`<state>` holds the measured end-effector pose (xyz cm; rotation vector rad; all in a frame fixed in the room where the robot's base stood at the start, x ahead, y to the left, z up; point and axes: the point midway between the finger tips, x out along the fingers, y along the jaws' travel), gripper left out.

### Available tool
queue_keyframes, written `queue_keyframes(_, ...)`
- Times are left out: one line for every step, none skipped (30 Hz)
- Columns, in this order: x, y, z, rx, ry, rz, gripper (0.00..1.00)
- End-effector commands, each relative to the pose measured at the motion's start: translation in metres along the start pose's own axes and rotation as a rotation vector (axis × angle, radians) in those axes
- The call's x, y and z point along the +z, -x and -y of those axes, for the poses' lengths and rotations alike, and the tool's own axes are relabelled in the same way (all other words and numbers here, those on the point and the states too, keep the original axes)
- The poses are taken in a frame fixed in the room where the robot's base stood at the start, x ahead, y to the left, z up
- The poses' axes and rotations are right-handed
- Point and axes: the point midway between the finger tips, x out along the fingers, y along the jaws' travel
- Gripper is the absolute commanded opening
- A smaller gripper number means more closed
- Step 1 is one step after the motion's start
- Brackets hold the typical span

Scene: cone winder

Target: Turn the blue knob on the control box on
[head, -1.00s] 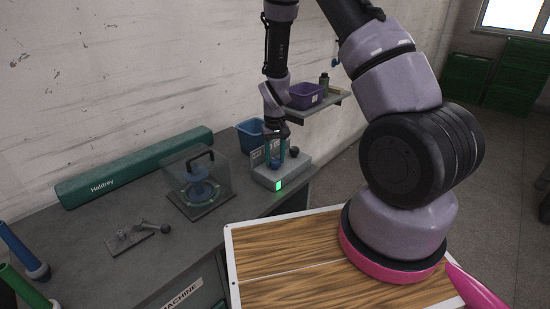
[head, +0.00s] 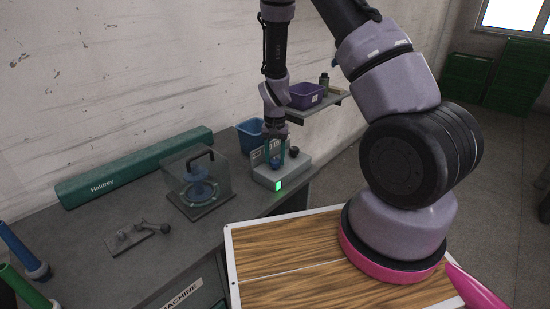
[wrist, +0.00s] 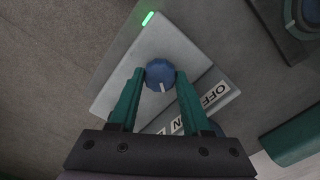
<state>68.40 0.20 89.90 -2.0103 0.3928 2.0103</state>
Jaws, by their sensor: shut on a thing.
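The control box (head: 272,180) is a pale grey box at the right end of the grey bench, with a lit green lamp (head: 278,184) on its front. In the wrist view, the blue knob (wrist: 160,72) sits on the box top (wrist: 135,68) between my fingertips. Its white mark points down in the picture, towards my palm. An OFF label (wrist: 214,94) and a second, partly hidden label (wrist: 178,126) lie right and below it. My gripper (head: 274,162) reaches down from above and is shut on the blue knob.
A dark round knob (head: 294,152) stands at the box's right. A clear-covered device (head: 198,187), a small lever fixture (head: 138,236) and a long green case (head: 135,168) lie left. A blue bin (head: 247,135) stands behind; a shelf holds a purple bin (head: 306,95).

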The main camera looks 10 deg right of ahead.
Motion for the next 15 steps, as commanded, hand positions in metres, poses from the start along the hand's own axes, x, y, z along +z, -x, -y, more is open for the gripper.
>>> queue_keyframes(-0.0004, 0.0004, 0.0001, -0.001, -0.003, 0.000, 0.00)
queue_keyframes(-0.0004, 0.0004, 0.0001, -0.001, -0.003, 0.000, 0.00)
queue_keyframes(-0.0004, 0.0004, 0.0001, -0.001, -0.003, 0.000, 0.00)
queue_keyframes(-0.0003, 0.0004, 0.0001, -0.001, -0.003, 0.000, 0.00)
queue_keyframes(-0.0004, 0.0004, 0.0001, -0.001, -0.003, 0.000, 0.00)
queue_keyframes(-0.0004, 0.0004, 0.0001, -0.001, -0.003, 0.000, 0.00)
queue_keyframes(-0.0004, 0.0004, 0.0001, -0.001, -0.003, 0.000, 0.00)
queue_keyframes(-0.0004, 0.0004, 0.0001, -0.001, -0.002, 0.000, 0.60)
queue_keyframes(-0.0004, 0.0004, 0.0000, -0.001, -0.002, 0.000, 0.75)
queue_keyframes(-0.0003, 0.0004, 0.0001, -0.001, -0.002, 0.000, 0.78)
queue_keyframes(-0.0003, 0.0003, 0.0001, -0.001, -0.002, 0.000, 0.78)
queue_keyframes(-0.0003, 0.0003, 0.0001, -0.001, -0.002, 0.000, 0.78)
queue_keyframes(-0.0003, 0.0002, 0.0000, -0.001, -0.001, 0.000, 0.78)
queue_keyframes(-0.0002, 0.0002, 0.0000, -0.001, -0.001, 0.000, 0.78)
queue_keyframes(-0.0002, 0.0002, 0.0000, -0.001, -0.001, 0.000, 0.78)
